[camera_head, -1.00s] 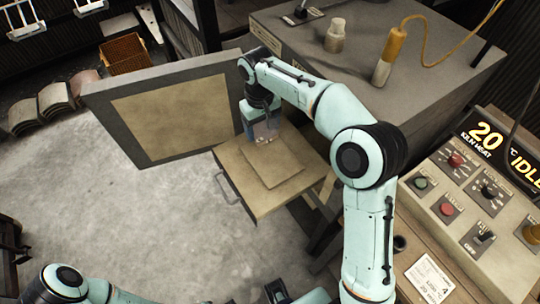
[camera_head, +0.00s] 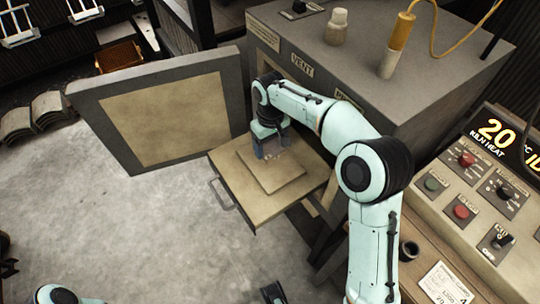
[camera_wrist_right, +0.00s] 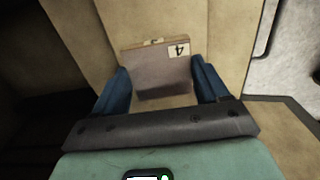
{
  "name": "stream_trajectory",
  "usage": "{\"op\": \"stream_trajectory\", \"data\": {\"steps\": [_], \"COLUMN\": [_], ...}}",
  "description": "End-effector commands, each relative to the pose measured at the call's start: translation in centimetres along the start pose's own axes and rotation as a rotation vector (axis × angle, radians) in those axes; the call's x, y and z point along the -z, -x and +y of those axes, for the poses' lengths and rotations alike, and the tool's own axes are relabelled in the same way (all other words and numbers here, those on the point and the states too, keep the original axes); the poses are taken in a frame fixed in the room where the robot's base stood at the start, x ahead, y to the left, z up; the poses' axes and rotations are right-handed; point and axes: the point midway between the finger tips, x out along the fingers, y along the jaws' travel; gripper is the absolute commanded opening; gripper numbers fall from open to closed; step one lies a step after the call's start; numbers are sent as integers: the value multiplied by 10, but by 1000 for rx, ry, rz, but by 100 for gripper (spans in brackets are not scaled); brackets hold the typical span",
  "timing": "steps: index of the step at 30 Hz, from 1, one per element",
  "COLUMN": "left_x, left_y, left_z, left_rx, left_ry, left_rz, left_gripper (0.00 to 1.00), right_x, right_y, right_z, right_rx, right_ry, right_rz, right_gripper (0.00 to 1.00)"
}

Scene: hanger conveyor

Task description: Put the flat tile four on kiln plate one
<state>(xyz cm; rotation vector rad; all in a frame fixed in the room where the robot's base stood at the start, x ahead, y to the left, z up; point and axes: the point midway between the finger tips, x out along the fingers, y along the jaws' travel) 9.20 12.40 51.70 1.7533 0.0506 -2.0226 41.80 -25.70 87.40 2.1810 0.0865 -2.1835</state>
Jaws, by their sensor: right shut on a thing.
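My right gripper (camera_head: 272,151) is shut on a flat tile with a "4" label. In the right wrist view the tile (camera_wrist_right: 162,68) is grey-brown and stands edge-up between the two blue fingers. In the head view it is small and partly hidden by the gripper. Below it lies a square beige plate (camera_head: 276,180) on the pulled-out kiln shelf (camera_head: 238,203). The tile is over the back part of this plate; I cannot tell whether they touch. No plate number is readable.
The kiln (camera_head: 380,70) stands behind and right of the shelf, its door (camera_head: 165,115) open at the left. A control panel (camera_head: 475,195) is at the right. A bottle (camera_head: 337,28) and a yellow-handled tool (camera_head: 397,45) stand on the kiln. The floor left of the shelf is clear.

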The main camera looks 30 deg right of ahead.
Motion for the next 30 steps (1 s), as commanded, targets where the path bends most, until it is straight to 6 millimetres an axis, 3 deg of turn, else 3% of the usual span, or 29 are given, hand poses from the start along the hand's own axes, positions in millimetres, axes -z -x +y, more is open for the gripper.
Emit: {"op": "stream_trajectory", "data": {"steps": [5,12,24,25,27,30], "left_x": [1,4,4,4,4,4], "left_y": [-2,-6,-7,-7,-6,-6], "left_z": [0,-1,-1,-1,-1,-1], "left_rx": [-1,-3,-3,-3,-3,-3], "left_ry": [-1,-1,-1,-2,-1,-2], "left_rz": [3,10,12,12,12,12], "left_gripper": [43,43,43,43,43,43], "right_x": [0,0,0,0,0,0], "right_y": [-12,-46,-51,-50,-50,-50], "right_z": [0,0,0,0,0,0], "right_rx": [0,0,0,0,0,0], "right_ry": [1,0,0,0,0,0], "right_rz": [0,-1,1,1,1,1], "right_gripper": [39,39,39,84,99,99]}}
